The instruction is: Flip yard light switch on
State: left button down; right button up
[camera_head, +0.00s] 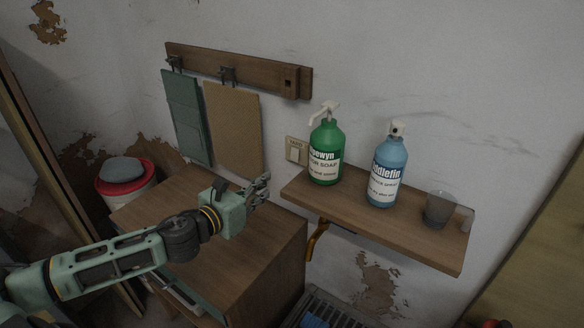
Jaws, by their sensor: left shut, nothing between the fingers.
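The yard light switch (296,152) is a small beige plate with a pale rocker on the white wall, just left of the green soap bottle. A short dark label shows along its top; which way the rocker is set is too small to tell. My left gripper (264,184) is shut and empty. It shows over the wooden cabinet, below and left of the switch and apart from it in the picture. My right gripper is not in view.
A wooden shelf (420,228) right of the switch bears a green bottle (326,150), a blue bottle (387,172) and a grey cup (438,209). A wooden cabinet (262,262) stands below. Two boards (233,128) hang from a rack (240,72).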

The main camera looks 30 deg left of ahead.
pick_arm(q)
jog(key=w, duration=0.1)
jog(key=p, duration=0.4)
send_near(295, 155)
jog(key=w+f, duration=0.1)
jog(key=w+d+f, duration=0.1)
jog(key=w, duration=0.1)
jog(key=w+d+f, duration=0.1)
jog(key=w, duration=0.1)
jog(key=shift+w+f, duration=0.2)
jog(key=shift+w, duration=0.45)
